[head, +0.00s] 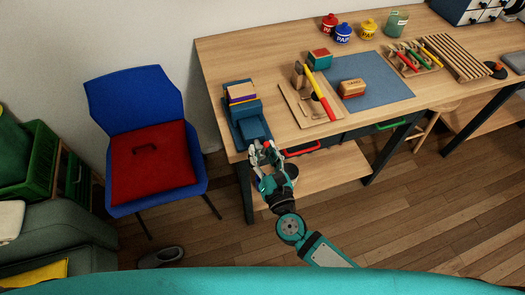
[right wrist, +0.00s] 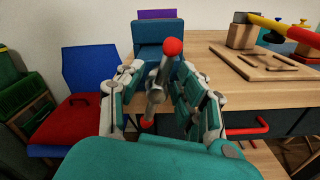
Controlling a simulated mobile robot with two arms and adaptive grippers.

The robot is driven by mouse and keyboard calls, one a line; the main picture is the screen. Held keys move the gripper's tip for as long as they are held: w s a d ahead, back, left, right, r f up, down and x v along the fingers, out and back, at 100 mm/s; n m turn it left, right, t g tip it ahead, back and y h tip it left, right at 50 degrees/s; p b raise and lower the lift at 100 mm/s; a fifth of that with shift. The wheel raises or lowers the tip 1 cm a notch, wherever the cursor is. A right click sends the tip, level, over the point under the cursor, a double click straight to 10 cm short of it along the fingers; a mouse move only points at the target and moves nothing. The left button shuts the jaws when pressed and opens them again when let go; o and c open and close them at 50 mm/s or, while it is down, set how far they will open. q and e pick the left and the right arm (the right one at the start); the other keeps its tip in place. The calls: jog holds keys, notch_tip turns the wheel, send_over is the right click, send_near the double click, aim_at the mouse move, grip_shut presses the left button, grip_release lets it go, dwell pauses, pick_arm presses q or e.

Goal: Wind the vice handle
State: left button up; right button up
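The blue vice (head: 250,109) sits at the left front corner of the workbench, with a wooden and purple piece (head: 239,92) at its jaws. In the right wrist view the vice (right wrist: 157,34) stands just beyond my fingers. Its handle (right wrist: 158,80) is a grey metal bar with a red ball at each end, tilted slightly from upright. My right gripper (head: 266,153) is at the front of the vice. In the right wrist view its fingers (right wrist: 160,82) are spread on both sides of the handle, with gaps visible. My left gripper is out of view.
A wooden board with a hammer (head: 319,93) lies right of the vice, beside a blue mat (head: 385,90). A red drawer handle (head: 302,150) sticks out under the bench top. A blue chair with a red cushion (head: 150,164) stands left of the bench.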

jog(key=shift+c, duration=0.4)
grip_shut()
jog(key=shift+n, duration=0.4)
